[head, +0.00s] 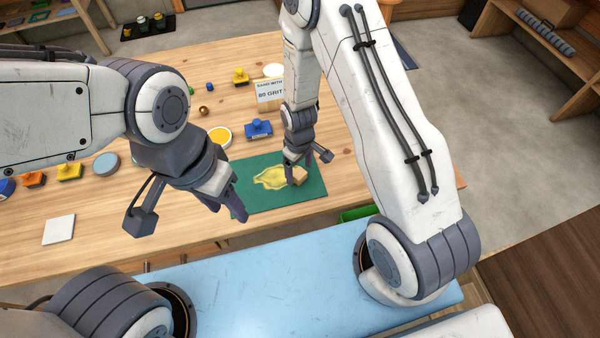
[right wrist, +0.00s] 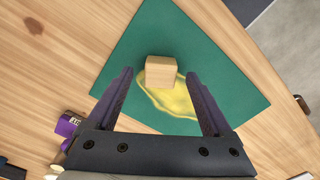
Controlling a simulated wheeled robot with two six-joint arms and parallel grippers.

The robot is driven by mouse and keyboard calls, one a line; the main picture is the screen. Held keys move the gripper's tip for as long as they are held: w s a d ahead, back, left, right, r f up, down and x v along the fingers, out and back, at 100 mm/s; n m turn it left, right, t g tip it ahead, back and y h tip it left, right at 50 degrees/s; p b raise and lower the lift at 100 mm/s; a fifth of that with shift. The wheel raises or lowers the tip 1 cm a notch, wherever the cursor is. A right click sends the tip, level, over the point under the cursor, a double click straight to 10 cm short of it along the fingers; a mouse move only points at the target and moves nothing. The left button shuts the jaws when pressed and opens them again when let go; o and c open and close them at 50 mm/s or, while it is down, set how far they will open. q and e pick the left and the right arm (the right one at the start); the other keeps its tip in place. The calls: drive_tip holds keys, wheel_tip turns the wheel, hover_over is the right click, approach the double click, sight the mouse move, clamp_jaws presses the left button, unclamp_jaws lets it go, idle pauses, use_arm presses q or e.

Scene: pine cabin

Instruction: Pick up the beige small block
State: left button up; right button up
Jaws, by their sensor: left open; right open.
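The beige small block (right wrist: 160,72) sits on the green mat (right wrist: 210,70), at the edge of a yellow patch (right wrist: 168,104). In the head view the block (head: 300,174) is partly hidden behind my right gripper (head: 294,178). In the right wrist view my right gripper (right wrist: 160,100) is open, with the block centred ahead between its two fingers and nothing held. My left gripper (head: 228,206) is open and empty above the mat's left front corner.
A blue stamp-like piece (head: 258,129), a yellow round dish (head: 218,136) and a sign (head: 269,92) stand behind the mat. Several other small pieces lie along the wooden table's left. A white square (head: 59,229) lies at the front left. The mat's right side is clear.

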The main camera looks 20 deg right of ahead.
drive_tip(key=shift+f, duration=1)
clamp_jaws()
drive_tip(key=shift+r, duration=0.1)
drive_tip(key=shift+r, duration=0.45)
drive_tip(key=r, duration=0.1)
drive_tip(key=r+b, duration=0.1)
drive_tip(key=s+r, duration=0.1)
drive_tip(key=shift+d+r, duration=0.25)
drive_tip(key=shift+r, duration=0.05)
drive_tip(key=s+d+r+p, duration=0.5)
drive_tip(key=s+r+p, duration=0.1)
drive_tip(key=s+p, duration=0.2)
drive_tip(key=shift+s+r, duration=0.2)
drive_tip(key=shift+s, duration=0.45)
